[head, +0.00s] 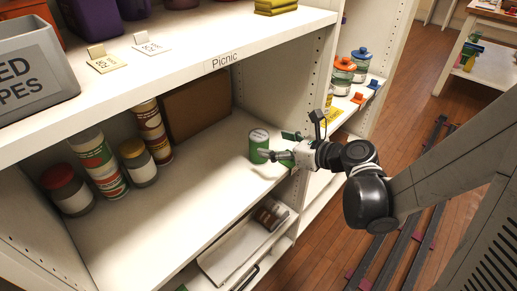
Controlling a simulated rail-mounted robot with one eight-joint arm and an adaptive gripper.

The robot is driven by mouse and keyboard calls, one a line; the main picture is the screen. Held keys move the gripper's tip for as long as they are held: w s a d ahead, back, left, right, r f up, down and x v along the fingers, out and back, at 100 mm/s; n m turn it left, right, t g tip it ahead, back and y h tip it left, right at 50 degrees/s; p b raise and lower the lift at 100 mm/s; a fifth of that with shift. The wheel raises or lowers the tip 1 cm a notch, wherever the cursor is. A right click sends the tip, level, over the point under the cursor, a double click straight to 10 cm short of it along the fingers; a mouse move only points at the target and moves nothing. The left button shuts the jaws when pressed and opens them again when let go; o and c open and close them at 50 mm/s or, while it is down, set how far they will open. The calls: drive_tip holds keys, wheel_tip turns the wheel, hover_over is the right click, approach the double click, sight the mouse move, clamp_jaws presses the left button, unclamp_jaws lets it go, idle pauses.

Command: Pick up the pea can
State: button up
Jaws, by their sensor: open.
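A small green can with a pale lid (257,146), which looks like the pea can, stands upright on the middle shelf near its right end. My gripper (274,156) reaches in from the right with its fingers pointing left at the can. The fingers are open and close to the can's right side. I cannot tell whether they touch it or reach partly around it. The can's label is too small to read.
Jars and tall cans (97,162) stand at the shelf's left, beside a brown board (197,105). An upper shelf (190,45) marked "Picnic" overhangs. A white upright (312,90) stands right of the can. The shelf's front middle (175,215) is clear.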

sight(259, 140)
drive_tip(key=shift+b+x, duration=0.95)
drive_tip(key=shift+x, duration=2.4)
drive_tip(key=shift+s+a+r, duration=0.1)
drive_tip(key=c, duration=1.6)
drive_tip(key=shift+o, duration=0.2)
drive_tip(key=shift+r, duration=0.1)
